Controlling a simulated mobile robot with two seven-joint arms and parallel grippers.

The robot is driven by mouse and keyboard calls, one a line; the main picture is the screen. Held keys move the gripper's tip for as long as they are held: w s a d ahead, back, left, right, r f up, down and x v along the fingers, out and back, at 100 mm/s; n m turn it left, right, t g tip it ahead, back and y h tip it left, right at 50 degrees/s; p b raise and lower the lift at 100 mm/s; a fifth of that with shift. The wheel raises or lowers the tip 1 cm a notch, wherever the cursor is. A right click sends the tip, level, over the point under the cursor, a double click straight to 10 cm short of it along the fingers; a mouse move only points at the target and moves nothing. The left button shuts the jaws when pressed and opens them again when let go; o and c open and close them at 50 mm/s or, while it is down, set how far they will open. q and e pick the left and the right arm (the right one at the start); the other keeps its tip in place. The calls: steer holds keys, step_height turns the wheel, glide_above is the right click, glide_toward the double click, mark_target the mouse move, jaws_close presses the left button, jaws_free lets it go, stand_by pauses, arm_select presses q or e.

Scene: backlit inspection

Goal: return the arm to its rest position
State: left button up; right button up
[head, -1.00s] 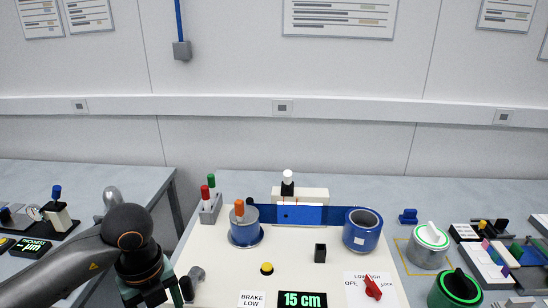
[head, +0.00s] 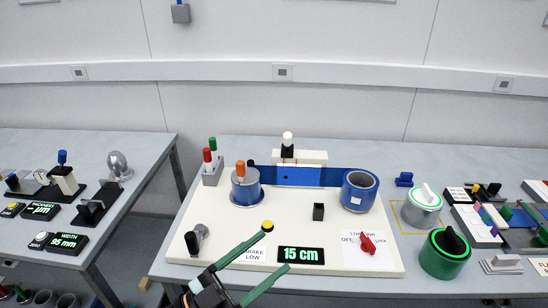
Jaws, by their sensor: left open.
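My left gripper (head: 279,251) comes in at the bottom edge of the head view. Its two long green-faced fingers are spread apart with nothing between them. Most of my left arm is below the frame. My right gripper is not in view.
On the board stand a blue spool with an orange knob (head: 246,188), a blue cup-like roller (head: 359,192), a yellow button (head: 268,225) and a red switch (head: 367,243). A green-ringed drum (head: 444,255) stands to the right. A gap separates the left table (head: 140,145).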

arm_select(q)
steer(key=w+a+f+n+t+y, duration=0.2)
steer(key=a+f+n+t+y, duration=0.4)
steer(key=f+n+y, duration=0.45)
steer(key=s+a+f+n+g+y, duration=0.2)
steer(key=s+f, duration=0.5)
steer(key=f, duration=0.4)
steer(key=s+a+f+n+g+y, duration=0.3)
steer(key=s+a+f+g, duration=0.3)
steer(key=f, duration=0.4)
steer(key=shift+s+a+f+y, duration=0.35)
steer(key=shift+s+a+y, duration=0.1)
steer(key=shift+y, duration=0.3)
